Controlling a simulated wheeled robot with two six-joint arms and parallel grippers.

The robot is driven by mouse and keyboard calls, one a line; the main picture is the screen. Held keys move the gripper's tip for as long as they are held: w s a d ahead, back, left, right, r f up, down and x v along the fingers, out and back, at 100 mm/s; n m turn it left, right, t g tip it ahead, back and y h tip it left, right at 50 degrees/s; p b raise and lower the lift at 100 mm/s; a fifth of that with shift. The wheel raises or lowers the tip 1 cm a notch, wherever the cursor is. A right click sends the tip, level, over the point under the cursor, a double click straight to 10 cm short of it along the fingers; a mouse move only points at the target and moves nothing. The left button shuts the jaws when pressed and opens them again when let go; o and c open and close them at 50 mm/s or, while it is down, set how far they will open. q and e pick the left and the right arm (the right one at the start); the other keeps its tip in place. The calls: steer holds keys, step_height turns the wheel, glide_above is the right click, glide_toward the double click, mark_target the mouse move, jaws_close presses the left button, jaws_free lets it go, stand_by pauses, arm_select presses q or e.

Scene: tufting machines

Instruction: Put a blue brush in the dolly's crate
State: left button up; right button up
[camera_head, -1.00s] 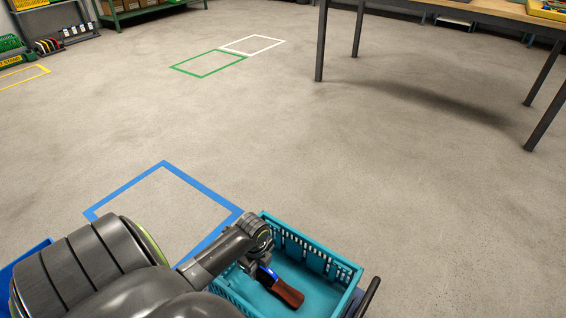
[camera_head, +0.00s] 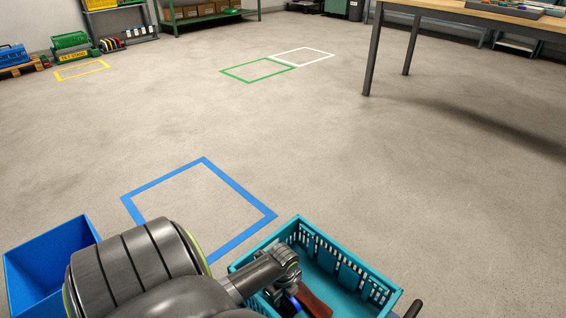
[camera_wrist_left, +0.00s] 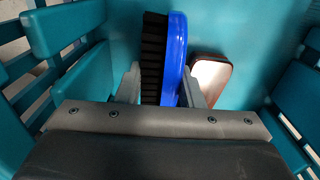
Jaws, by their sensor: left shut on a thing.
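The teal crate (camera_head: 355,268) is at the bottom right of the head view, and its slatted walls and floor fill the wrist view. My left gripper (camera_head: 291,300) reaches down into it from the left. In the left wrist view, the gripper (camera_wrist_left: 164,88) is shut on a blue brush (camera_wrist_left: 176,55) with dark bristles on its left side. The brush is inside the crate walls; whether it touches the floor I cannot tell. A reddish-brown object (camera_head: 315,304) lies in the crate close beside the gripper. My right gripper is not in view.
A blue bin (camera_head: 45,262) stands on the left behind my arm. A blue floor outline (camera_head: 240,235) lies beyond the crate, with green (camera_head: 250,80) and white outlines farther off. A wooden-topped table (camera_head: 470,12) stands at the back right. The middle floor is clear.

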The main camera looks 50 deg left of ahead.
arm_select(q)
steer(key=shift+f, duration=0.1)
steer(key=shift+f, duration=0.1)
steer(key=o, duration=1)
